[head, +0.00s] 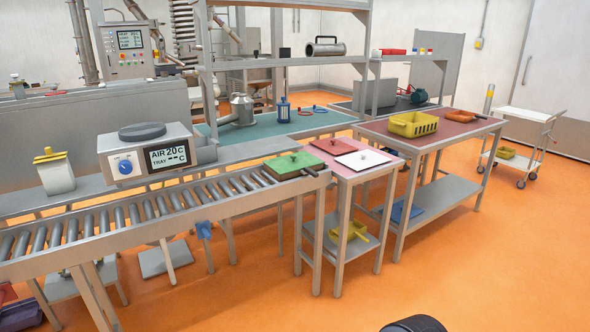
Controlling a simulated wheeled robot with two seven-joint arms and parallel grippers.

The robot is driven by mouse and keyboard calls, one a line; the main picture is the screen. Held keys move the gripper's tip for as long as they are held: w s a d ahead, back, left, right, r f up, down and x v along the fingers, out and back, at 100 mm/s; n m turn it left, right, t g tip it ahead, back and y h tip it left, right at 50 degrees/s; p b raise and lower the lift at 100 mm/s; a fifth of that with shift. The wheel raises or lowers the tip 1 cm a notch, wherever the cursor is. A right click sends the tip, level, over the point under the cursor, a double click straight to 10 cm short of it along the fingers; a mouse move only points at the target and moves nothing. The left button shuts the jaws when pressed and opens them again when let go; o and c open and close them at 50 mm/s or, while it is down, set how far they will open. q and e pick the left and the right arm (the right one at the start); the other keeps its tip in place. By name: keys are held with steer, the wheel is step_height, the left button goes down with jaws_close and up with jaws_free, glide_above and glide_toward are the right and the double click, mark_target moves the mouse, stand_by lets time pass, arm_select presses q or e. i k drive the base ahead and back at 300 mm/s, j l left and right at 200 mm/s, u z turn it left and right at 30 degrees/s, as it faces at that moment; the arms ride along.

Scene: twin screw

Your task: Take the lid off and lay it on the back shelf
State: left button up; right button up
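A green lid (284,167) with a small dark knob lies flat at the right end of the roller conveyor (150,209). It seems to cover a shallow tray, whose inside is hidden. A raised metal shelf (270,62) runs above the teal back table (255,133).
A display unit (148,157) stands behind the conveyor. A grey cylinder (324,47) lies on the raised shelf. A yellow basket (413,124) stands on the red-topped table (450,128) at right. A trolley (524,114) stands beyond it. The orange floor at front right is mostly clear.

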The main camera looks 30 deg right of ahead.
mark_target(285, 164)
steer(key=i+l, duration=0.3)
steer(key=i+l+u, duration=0.1)
steer(key=i+l, duration=0.2)
steer(key=l, duration=0.2)
steer(key=i+l, duration=0.3)
steer(key=l, duration=0.15)
steer(key=i+l+u, duration=0.15)
steer(key=l, duration=0.25)
steer(key=i+l, duration=0.4)
steer(key=i+l+u, duration=0.1)
steer(key=i+l, duration=0.15)
steer(key=l, duration=0.3)
steer(key=i+l, duration=0.25)
steer(key=l, duration=0.25)
steer(key=i+l+u, duration=0.1)
steer(key=i+l, duration=0.15)
steer(key=l, duration=0.2)
